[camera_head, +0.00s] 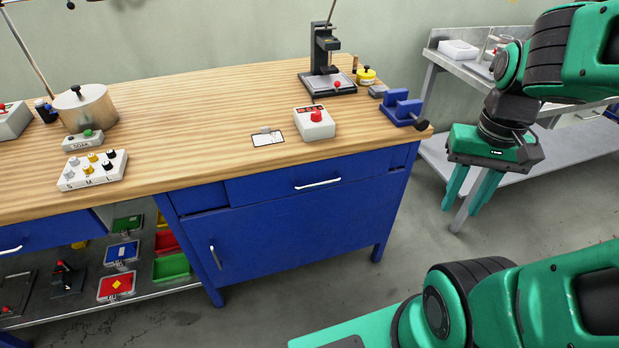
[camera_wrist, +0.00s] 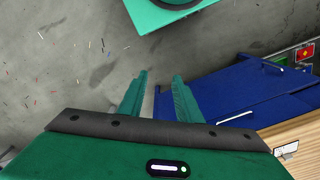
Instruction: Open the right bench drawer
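The right bench drawer (camera_head: 308,178) is a blue front with a white bar handle (camera_head: 318,184), just under the wooden top. It looks shut. Its handle also shows in the wrist view (camera_wrist: 236,117), to the right of my fingers. My gripper (camera_head: 464,208) hangs in the air to the right of the bench, fingers pointing down, apart from the drawer.
The wooden bench top (camera_head: 210,125) carries a white box with a red button (camera_head: 315,123) and a blue vise (camera_head: 402,107) at the right corner. Below the drawer is a blue cabinet door (camera_head: 290,232). A grey side table (camera_head: 480,75) stands behind my arm. Floor before the bench is clear.

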